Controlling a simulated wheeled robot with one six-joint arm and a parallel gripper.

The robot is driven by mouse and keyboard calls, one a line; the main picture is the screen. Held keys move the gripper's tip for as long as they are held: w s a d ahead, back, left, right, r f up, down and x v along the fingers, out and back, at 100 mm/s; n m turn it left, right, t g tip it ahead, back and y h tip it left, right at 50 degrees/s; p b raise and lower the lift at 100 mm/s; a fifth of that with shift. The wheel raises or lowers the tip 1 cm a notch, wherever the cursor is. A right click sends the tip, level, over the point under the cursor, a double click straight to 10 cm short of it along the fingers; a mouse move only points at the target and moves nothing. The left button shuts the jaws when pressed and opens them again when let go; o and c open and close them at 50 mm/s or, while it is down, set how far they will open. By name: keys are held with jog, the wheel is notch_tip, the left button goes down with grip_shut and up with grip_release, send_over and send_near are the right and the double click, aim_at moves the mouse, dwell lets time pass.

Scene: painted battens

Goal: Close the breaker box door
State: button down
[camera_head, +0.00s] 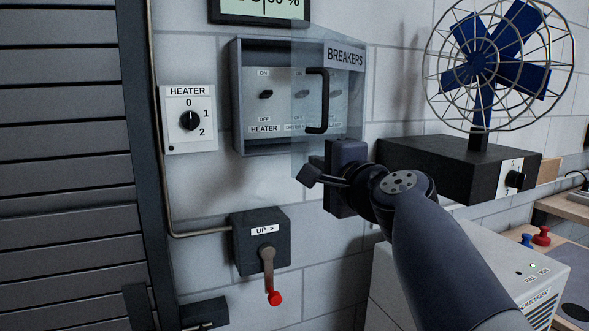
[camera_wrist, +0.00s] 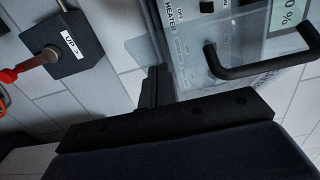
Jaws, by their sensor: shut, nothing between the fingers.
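The breaker box (camera_head: 236,105) is a shallow grey box on the wall, with several switches inside. Its clear door (camera_head: 300,145), labelled BREAKERS, stands partly open, its free edge out from the box and the left of the box uncovered. A black bar handle (camera_head: 327,100) is on the door; the handle also shows in the wrist view (camera_wrist: 255,70). My gripper (camera_head: 310,173) is shut and empty, just below the door's lower edge. In the wrist view my gripper's fingers (camera_wrist: 155,88) appear beside the clear door; whether they touch it I cannot tell.
A heater knob (camera_head: 190,120) is left of the box. A dark lever box (camera_head: 262,240) with a red-tipped lever is below. A blue fan (camera_head: 480,65) on a black base stands right, above a white appliance (camera_head: 530,270). A shutter (camera_head: 65,150) fills the left.

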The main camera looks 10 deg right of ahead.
jog(key=w+a+m+h+p, duration=0.1)
jog(key=w+a+h+p, duration=0.1)
jog(key=w+a+p, duration=0.6)
jog(key=w+a+r, duration=0.1)
jog(key=w, duration=0.5)
jog(key=shift+m+t+p, duration=0.3)
jog(key=shift+p, duration=0.1)
jog(key=shift+a, duration=0.1)
jog(key=shift+s, duration=0.1)
